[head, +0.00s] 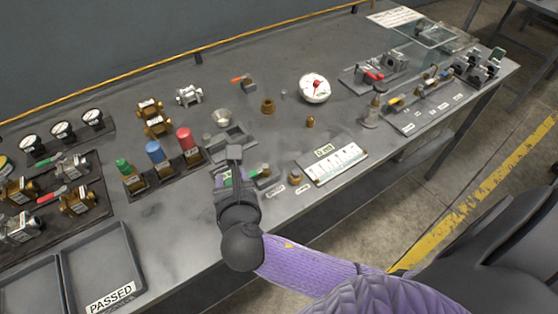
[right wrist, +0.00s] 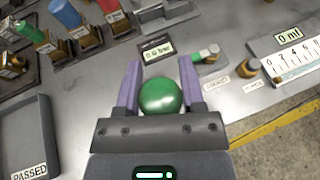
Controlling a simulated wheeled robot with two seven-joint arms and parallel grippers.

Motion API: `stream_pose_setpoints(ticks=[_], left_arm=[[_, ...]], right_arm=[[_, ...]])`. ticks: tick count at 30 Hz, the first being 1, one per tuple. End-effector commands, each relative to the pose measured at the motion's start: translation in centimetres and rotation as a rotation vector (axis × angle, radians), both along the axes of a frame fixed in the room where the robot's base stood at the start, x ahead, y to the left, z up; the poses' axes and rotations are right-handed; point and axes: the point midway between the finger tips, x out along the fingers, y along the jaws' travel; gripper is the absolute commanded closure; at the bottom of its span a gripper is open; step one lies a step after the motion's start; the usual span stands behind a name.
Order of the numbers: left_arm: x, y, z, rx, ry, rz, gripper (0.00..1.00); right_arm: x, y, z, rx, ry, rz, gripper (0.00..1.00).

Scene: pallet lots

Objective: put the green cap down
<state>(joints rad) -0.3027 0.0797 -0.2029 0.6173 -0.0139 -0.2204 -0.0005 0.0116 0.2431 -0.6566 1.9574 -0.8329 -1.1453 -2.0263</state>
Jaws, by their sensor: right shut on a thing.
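The green cap (right wrist: 160,97) is a round, glossy green piece between the two purple fingers of my right gripper (right wrist: 160,88) in the right wrist view. The gripper is shut on it. In the head view my right gripper (head: 232,178) is over the front part of the bench, and the cap is mostly hidden by it. I cannot tell how far the cap is above the bench. My left gripper is not in view.
Green, blue and red topped valves (head: 155,152) stand on a rack to the left. A grey tray (head: 210,146) lies just behind my gripper. A small green-handled valve (right wrist: 207,54) and a scale plate (head: 332,162) are to the right. An empty PASSED tray (head: 128,255) is at front left.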

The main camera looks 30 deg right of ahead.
Motion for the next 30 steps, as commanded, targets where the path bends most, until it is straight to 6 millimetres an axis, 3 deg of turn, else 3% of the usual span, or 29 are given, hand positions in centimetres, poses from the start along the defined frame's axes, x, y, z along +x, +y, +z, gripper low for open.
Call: stream_pose_setpoints(ticks=[2,6,16,26,27,30], left_arm=[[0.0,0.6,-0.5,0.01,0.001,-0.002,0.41],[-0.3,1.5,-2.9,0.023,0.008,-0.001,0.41],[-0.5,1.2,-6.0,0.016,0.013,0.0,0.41],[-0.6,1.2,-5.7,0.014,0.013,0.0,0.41],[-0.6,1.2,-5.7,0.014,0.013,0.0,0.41],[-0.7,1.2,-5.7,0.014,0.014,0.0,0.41]], right_arm=[[0.0,0.0,-0.8,-0.001,0.001,0.0,1.0],[0.0,0.0,-4.8,-0.001,0.004,0.0,1.0],[0.0,0.0,-10.2,-0.001,0.004,0.0,1.0],[0.0,0.0,-10.2,-0.001,0.001,0.0,1.0],[0.0,0.0,-10.2,0.0,0.001,0.0,0.41],[0.0,0.0,-10.2,0.0,0.001,0.0,0.2]])
